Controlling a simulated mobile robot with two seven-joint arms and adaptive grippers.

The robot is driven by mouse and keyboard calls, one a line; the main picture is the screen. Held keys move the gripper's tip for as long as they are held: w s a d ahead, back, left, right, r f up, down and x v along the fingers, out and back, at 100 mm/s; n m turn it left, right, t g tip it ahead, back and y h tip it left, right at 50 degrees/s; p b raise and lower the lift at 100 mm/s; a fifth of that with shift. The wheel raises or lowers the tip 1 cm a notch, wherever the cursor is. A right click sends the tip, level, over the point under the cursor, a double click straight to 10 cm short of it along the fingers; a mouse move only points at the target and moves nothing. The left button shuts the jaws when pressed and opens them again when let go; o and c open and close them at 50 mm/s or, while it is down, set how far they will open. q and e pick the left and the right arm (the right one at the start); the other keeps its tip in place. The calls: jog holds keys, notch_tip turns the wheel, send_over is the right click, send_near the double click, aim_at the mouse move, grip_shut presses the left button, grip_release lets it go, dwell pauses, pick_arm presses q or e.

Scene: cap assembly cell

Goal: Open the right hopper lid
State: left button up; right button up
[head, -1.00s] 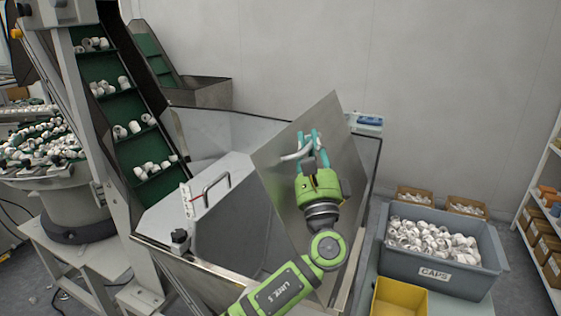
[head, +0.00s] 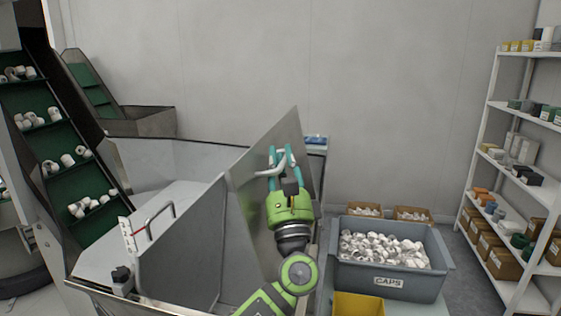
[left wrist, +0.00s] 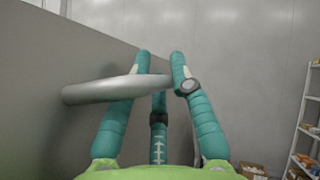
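The right hopper lid (head: 257,215) is a flat grey metal panel, swung up to a steep tilt on the hopper. Its bar handle (head: 263,173) sits near the panel's top. My left gripper (head: 281,153), green with teal fingers, is at this handle with its fingers around the bar. In the left wrist view the handle (left wrist: 95,92) crosses between the fingers, beside the grey lid face (left wrist: 40,90). The fingers hide part of the bar. My right gripper is in neither current view.
The left hopper lid (head: 110,255) lies down, with its own handle (head: 152,222). The grey caps bin (head: 388,283) and yellow bin (head: 357,305) stand right of the hopper. A shelf rack (head: 490,120) is at far right. Wall space above the lid is clear.

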pick_arm(q)
jog(key=shift+s+f, duration=0.1)
jog(key=shift+f, duration=0.2)
jog(key=v, duration=1.1)
jog(key=shift+s, duration=0.3)
jog(key=shift+d+f, duration=0.1)
jog(key=shift+d, duration=0.05)
jog(key=a+b+v, duration=0.1)
jog(key=b+v, duration=0.3)
jog(key=v, duration=0.3)
jog(key=shift+s+d+f, duration=0.25)
jog(key=shift+s+f, duration=0.1)
jog(key=shift+s, duration=0.1)
